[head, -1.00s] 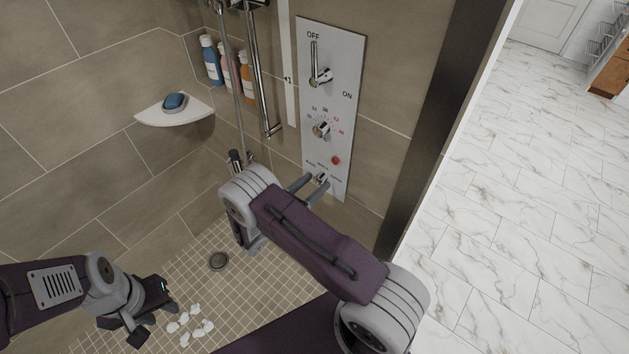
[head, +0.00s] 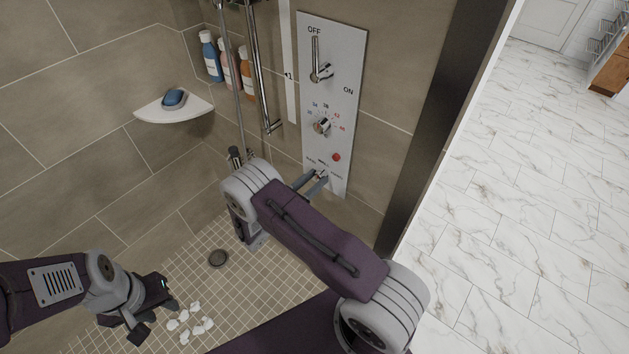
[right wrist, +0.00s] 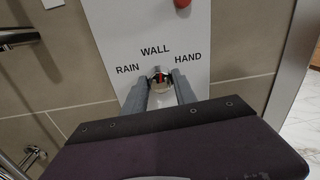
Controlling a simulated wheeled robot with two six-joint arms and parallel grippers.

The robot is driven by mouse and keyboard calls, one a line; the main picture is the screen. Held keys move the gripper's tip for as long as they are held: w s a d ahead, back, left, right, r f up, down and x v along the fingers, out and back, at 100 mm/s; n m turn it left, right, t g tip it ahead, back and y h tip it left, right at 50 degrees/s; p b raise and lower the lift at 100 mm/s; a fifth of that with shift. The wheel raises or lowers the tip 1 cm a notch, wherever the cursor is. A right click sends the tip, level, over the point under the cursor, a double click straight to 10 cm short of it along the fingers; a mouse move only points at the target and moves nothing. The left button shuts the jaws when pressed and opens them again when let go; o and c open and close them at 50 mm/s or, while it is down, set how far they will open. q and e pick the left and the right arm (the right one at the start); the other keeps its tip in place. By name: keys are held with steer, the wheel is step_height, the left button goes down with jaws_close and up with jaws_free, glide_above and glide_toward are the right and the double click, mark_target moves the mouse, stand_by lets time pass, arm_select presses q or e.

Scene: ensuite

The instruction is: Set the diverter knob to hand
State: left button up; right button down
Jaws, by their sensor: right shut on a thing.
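The grey-white shower panel (head: 347,105) hangs on the tiled wall. The diverter knob (right wrist: 159,79) is at its bottom, below the labels RAIN, WALL and HAND in the right wrist view. My right gripper (right wrist: 160,88) is shut on the knob, one finger on each side; it also shows in the head view (head: 316,182). The fingers cover most of the knob, and I cannot tell for certain which label it points at. HAND (right wrist: 188,58) is at the upper right of the knob. My left gripper (head: 156,321) is open and empty, low at the left above the shower floor.
Above the knob are a red button (head: 337,157), a temperature knob (head: 322,126) and an OFF/ON lever (head: 319,70). Shower rails (head: 262,80) and bottles (head: 211,57) stand left of the panel. A corner shelf (head: 174,107) holds blue soap (head: 173,98). White pieces (head: 190,322) lie on the floor.

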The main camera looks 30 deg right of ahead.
steer(key=m+b, duration=0.2)
steer(key=m, duration=0.3)
steer(key=shift+f, duration=0.1)
steer(key=m+b, duration=0.3)
steer(key=m, duration=0.2)
steer(key=shift+s+y, duration=0.1)
steer(key=shift+y, duration=0.2)
stand_by(0.4)
steer(key=c, duration=1)
jaws_free()
steer(key=b+v, duration=0.1)
steer(key=v, duration=0.8)
steer(key=shift+b, duration=0.4)
